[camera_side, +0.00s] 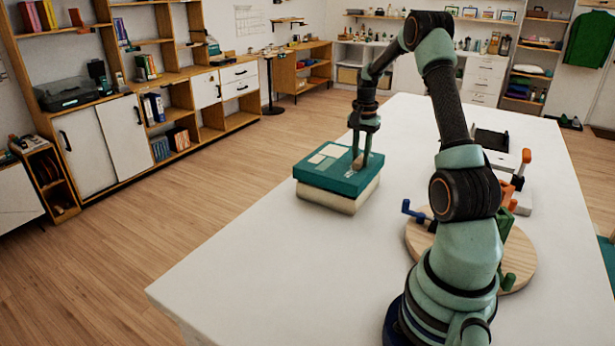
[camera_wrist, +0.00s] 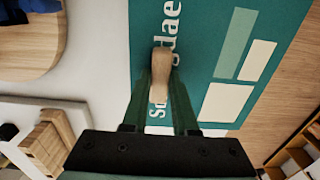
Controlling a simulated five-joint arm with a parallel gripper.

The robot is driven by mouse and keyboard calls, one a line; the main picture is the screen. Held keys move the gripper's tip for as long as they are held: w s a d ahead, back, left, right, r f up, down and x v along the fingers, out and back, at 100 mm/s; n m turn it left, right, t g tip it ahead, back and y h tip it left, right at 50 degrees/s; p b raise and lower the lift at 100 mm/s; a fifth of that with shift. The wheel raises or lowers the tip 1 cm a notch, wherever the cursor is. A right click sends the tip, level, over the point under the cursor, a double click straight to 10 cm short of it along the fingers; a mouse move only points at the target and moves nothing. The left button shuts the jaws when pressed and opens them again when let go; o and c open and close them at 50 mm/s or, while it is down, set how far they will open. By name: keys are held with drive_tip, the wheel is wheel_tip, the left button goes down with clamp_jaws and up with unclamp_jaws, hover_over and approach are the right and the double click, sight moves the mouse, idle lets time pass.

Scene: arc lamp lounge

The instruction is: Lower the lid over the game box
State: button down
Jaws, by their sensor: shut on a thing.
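The teal lid (camera_side: 325,178) with pale printed panels is level over the cream game box (camera_side: 340,201) near the table's left edge. The box's lower part shows beneath the lid; I cannot tell whether the lid touches it or a small gap remains. My gripper (camera_side: 361,150) points down and is shut on the lid's wooden knob (camera_side: 357,162). In the wrist view the knob (camera_wrist: 162,62) sits between my fingers (camera_wrist: 161,82), over the teal lid (camera_wrist: 198,40) with its white lettering and pale panels. The box is hidden below the lid there.
A round wooden board (camera_side: 418,240) with coloured pegs stands to the right on the white table (camera_side: 270,270), partly behind my arm. A black tray-like item (camera_side: 491,139) and an orange-handled thing (camera_side: 525,158) lie farther back. The table's front left is clear.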

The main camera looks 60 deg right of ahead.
sight(360, 170)
drive_tip(key=shift+f, duration=2.35)
drive_tip(key=c, duration=0.6)
unclamp_jaws()
wheel_tip(360, 170, up, 12)
drive_tip(key=shift+f, duration=0.25)
drive_tip(key=shift+r, duration=0.35)
